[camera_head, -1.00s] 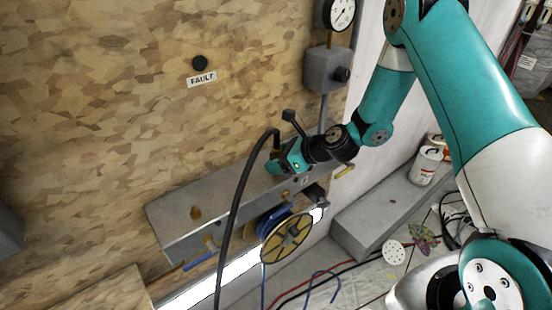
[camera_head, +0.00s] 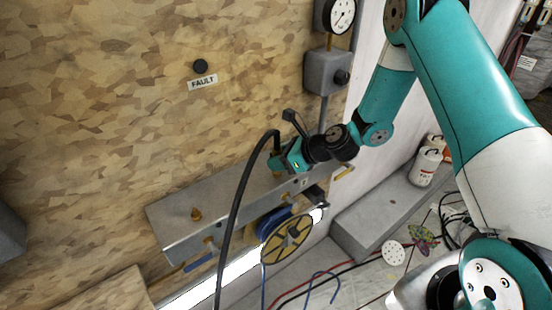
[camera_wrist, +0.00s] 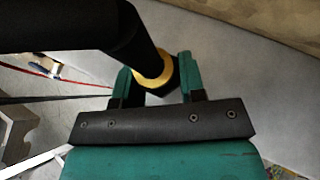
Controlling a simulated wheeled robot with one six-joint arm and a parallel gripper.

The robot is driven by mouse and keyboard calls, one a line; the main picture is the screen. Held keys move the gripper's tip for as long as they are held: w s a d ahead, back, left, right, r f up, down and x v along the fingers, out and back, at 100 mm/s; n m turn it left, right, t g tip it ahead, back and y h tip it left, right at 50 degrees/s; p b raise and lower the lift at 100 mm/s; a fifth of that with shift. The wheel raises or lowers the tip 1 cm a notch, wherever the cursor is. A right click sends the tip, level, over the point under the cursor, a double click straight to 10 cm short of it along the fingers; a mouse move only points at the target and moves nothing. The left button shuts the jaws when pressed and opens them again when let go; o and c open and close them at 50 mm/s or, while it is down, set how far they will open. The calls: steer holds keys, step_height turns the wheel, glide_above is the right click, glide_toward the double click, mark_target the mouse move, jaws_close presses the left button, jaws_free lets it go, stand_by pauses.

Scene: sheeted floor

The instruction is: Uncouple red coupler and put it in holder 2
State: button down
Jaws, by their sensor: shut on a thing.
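My gripper (camera_head: 279,164) is at the grey metal ledge, shut on the coupler at the end of a thick black hose (camera_head: 239,185). In the wrist view, my gripper (camera_wrist: 156,78) has its teal fingers on both sides of the coupler, which shows a brass-yellow ring (camera_wrist: 153,80) and a dark body below. No red shows on it. The hose (camera_wrist: 75,28) bends over the top and runs off to the left. The fingers hide part of the coupler, so I cannot tell whether it is still joined to a fitting. I cannot make out holder 2.
The grey ledge (camera_head: 170,218) carries a brass fitting (camera_head: 195,213) at its left. A blue-handled valve (camera_head: 200,262) and a yellow reel (camera_head: 287,239) sit below. A grey box (camera_head: 327,72) and gauge (camera_head: 339,15) are above.

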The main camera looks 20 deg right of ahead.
mark_target(279, 133)
steer(key=shift+r+p, duration=1.85)
steer(key=shift+r, duration=0.3)
steer(key=shift+r+p, duration=1.85)
steer(key=shift+r, duration=0.15)
